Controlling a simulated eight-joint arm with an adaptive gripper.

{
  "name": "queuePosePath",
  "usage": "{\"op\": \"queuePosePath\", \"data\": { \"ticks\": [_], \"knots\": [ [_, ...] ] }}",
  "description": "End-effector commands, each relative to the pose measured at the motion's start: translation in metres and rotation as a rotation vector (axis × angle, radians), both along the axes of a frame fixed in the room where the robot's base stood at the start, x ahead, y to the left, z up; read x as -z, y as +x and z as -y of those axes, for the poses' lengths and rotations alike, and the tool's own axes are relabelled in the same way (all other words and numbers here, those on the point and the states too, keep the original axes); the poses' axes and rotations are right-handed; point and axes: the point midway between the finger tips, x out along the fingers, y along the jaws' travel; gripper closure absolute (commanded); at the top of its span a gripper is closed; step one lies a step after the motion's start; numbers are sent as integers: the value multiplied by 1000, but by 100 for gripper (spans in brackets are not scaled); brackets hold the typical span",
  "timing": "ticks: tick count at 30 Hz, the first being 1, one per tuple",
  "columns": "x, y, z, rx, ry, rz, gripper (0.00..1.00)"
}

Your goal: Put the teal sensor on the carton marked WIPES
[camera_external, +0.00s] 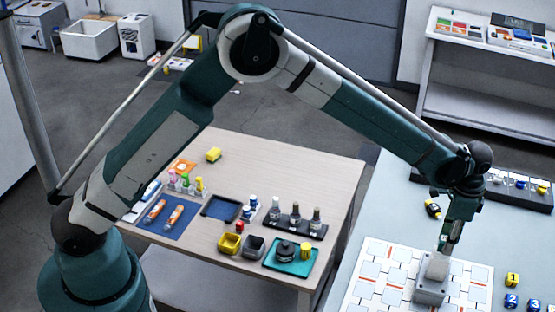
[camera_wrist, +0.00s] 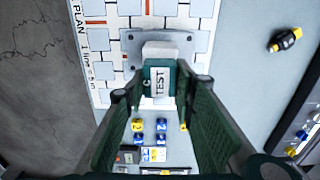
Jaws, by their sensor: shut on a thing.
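My gripper (camera_wrist: 162,92) points down over the white board, and in the outside view my gripper (camera_external: 446,245) is at the lower right. Its fingers are shut on a teal block (camera_wrist: 147,88) with a white label reading TEST. Just beyond the block in the wrist view is a pale block on a grey base (camera_wrist: 136,49). The grey base (camera_external: 429,293) also stands on the board in the outside view. I cannot tell whether the teal block touches it. No WIPES marking is readable in either view.
The white board (camera_external: 385,262) has grey squares and orange lines. A yellow-black item (camera_external: 433,209) and a dark rack (camera_external: 537,199) lie farther back. A wooden table (camera_external: 290,160) with trays and bottles is to the left.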

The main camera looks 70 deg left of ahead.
Motion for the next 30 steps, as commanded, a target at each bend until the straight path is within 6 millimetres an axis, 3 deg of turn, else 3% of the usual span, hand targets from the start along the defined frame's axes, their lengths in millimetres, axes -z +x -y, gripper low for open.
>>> {"op": "queuePosePath", "data": {
  "ticks": [6, 21, 22, 24, 30],
  "knots": [
    [20, 0, 0, 0, 0, 0, 88],
    [27, 0, 0, 0, 0, 0, 88],
    [26, 0, 0, 0, 0, 0, 70],
    [25, 0, 0, 0, 0, 0, 60],
    [25, 0, 0, 0, 0, 0, 59]
  ]
}}
